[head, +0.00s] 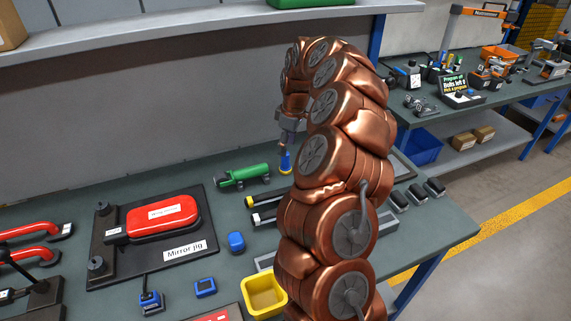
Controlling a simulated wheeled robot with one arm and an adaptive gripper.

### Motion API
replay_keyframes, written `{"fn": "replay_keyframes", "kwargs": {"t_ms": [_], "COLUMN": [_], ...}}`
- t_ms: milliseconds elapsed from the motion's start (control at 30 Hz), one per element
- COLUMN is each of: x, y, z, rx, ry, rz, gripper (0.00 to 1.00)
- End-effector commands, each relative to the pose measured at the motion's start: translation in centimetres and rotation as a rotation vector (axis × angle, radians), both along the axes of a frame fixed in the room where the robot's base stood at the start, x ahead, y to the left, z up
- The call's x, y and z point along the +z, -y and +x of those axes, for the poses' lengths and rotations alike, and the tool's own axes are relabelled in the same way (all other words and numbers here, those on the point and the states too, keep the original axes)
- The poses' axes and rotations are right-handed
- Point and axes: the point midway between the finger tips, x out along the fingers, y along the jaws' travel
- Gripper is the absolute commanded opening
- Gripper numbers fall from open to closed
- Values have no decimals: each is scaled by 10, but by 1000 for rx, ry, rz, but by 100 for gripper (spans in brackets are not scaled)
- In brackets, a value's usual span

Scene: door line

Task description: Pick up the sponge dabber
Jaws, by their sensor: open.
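A small upright piece with a blue handle and a yellow foot, which looks like the sponge dabber (285,164), stands on the green bench top in the head view, right of the green tool. My gripper (288,143) is just above it, pointing down, with its fingers open around or close over the top of the blue handle. My copper-coloured arm covers the area to the right. The fingertips are small and partly hidden, so I cannot tell whether they touch the handle.
A green tool (242,175) lies close left of the dabber. Dark cylinders with yellow and white ends (262,199) lie in front. A mirror jig (147,262) with a red part, a blue knob-like piece (236,242) and a yellow bin (264,294) are nearer. A shelf (200,37) hangs behind.

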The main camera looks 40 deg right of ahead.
Motion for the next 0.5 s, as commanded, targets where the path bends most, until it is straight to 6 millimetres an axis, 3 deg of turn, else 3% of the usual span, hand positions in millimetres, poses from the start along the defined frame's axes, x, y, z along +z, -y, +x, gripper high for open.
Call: {"fn": "replay_keyframes", "kwargs": {"t_ms": [500], "x": [-38], "y": [-1], "z": [6], "rx": [1], "ry": [-5], "rz": [3], "gripper": [57]}}
